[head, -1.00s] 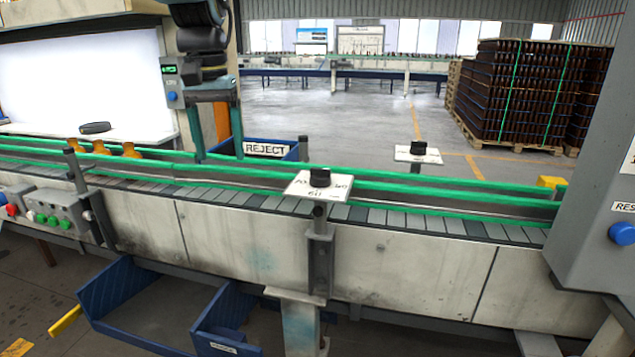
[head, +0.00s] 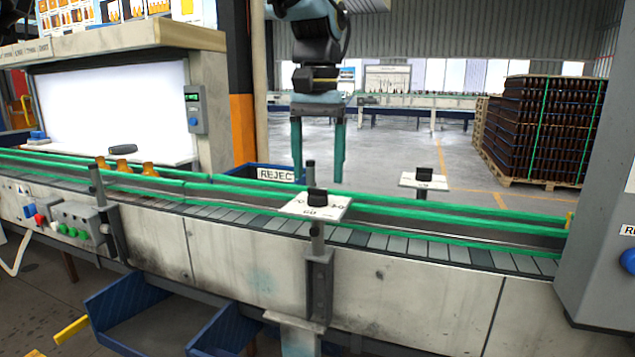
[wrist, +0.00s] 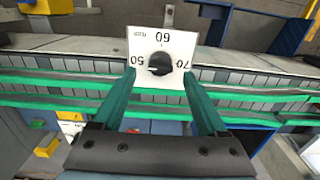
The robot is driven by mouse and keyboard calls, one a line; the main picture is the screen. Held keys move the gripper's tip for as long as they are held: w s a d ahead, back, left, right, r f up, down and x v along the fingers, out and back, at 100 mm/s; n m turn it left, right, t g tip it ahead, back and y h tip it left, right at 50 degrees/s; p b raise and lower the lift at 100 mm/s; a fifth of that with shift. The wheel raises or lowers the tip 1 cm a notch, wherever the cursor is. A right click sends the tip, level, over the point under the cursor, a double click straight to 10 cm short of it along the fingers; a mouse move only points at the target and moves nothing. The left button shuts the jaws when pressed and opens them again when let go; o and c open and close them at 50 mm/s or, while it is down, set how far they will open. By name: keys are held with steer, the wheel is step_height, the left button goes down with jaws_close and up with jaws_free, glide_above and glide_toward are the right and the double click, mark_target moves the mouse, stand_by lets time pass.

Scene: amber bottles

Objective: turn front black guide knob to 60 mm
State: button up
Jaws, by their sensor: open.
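The front black guide knob (head: 317,198) sits on a white dial plate (head: 331,211) on a post at the near side of the conveyor. In the wrist view the same knob (wrist: 159,64) shows on its plate, marked 50 at left, 60 at top and 70 at right. I cannot tell clearly where its pointer stands. My gripper (head: 318,176) is open, with its two green fingers pointing down. In the head view it hangs above and seemingly behind the knob. In the wrist view the fingers (wrist: 158,78) reach to either side of the plate's lower part, with nothing held.
A second black knob (head: 424,174) on a white plate stands at the far rail. Green rails (head: 450,213) run along the conveyor. Amber bottles (head: 123,166) are at the left. A blue reject bin (head: 249,176) lies behind; a grey cabinet (head: 603,190) stands at right.

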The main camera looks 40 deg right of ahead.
mark_target(318, 196)
steer(key=shift+f, duration=1.7)
jaws_close()
